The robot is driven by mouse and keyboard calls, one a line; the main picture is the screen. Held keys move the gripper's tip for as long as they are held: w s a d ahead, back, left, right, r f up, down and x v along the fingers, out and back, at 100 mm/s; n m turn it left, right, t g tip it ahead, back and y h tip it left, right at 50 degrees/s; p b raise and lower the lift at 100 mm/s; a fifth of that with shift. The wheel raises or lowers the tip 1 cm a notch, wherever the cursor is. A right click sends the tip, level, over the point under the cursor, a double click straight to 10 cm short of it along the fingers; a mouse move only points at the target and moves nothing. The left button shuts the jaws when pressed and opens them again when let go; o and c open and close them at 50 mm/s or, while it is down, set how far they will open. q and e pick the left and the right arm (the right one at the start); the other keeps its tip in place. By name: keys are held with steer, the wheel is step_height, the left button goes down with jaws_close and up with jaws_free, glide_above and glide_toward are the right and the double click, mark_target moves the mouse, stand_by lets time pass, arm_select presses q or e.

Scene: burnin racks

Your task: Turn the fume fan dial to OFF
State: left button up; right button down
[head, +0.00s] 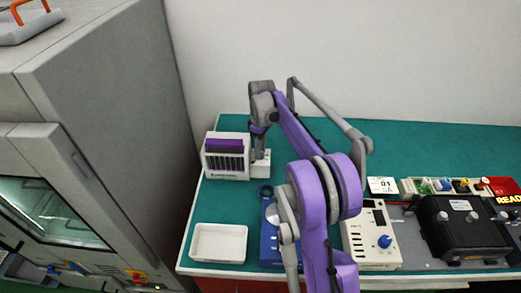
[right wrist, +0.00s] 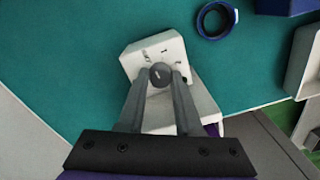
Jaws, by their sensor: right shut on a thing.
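The fume fan (head: 225,165) is a white box with a dark grille and a purple top, at the back left of the green bench in the head view. A small white control box (head: 261,170) stands against its right side. In the right wrist view, that control box (right wrist: 145,57) has small printed marks and a round dark dial (right wrist: 161,74) on its face. My right gripper (right wrist: 162,80) is shut on the dial, one finger on each side. I cannot read which mark the dial points to. My left gripper is not in view.
A white tray (head: 218,229) lies at the bench's front left. A blue ring (right wrist: 215,20) lies near the control box. A cream unit with a blue knob (head: 384,241) and a black device (head: 462,228) stand to the right. A tall grey cabinet (head: 110,90) borders the left.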

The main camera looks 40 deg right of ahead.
steer(key=shift+n, duration=1.2)
steer(key=shift+r, duration=0.1)
steer(key=c, duration=0.6)
jaws_free()
steer(key=r, duration=1)
steer(key=shift+w+d+r+p, duration=0.15)
steer(key=shift+w+r+p, duration=0.05)
steer(key=shift+r+p, duration=0.2)
steer(key=shift+f, duration=0.1)
